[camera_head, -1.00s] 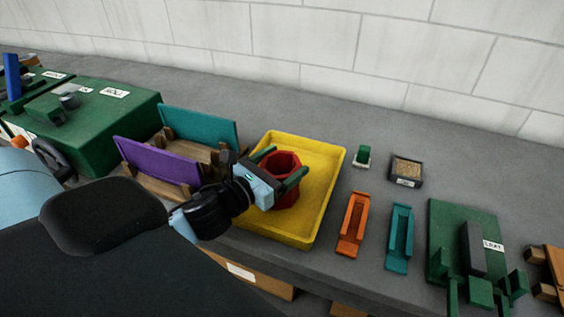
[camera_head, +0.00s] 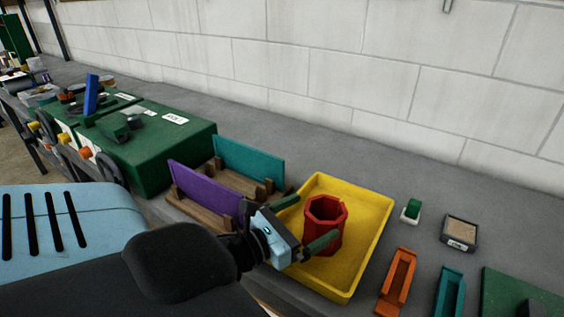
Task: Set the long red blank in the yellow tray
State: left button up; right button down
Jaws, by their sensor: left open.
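A red, faceted, hollow tube-like piece (camera_head: 325,222) stands upright inside the yellow tray (camera_head: 372,235), towards its left part. It looks like the red blank. My left gripper (camera_head: 305,222) is open at the tray's near left side, with its green fingers beside the red piece. The gripper body hides part of the tray's left wall. Whether a finger touches the red piece I cannot tell. My right gripper is out of view.
A purple panel (camera_head: 205,190) and a teal panel (camera_head: 248,160) stand in wooden racks left of the tray. A green machine (camera_head: 165,150) is further left. Orange (camera_head: 397,280) and teal (camera_head: 448,292) channels lie to the right, near a small sand-filled box (camera_head: 459,232).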

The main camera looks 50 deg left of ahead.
pick_arm(q)
jog(key=s, duration=0.4)
jog(key=shift+s+a, duration=0.1)
jog(key=shift+a, duration=0.25)
jog(key=shift+s+a, duration=0.15)
jog(key=shift+s, duration=0.95)
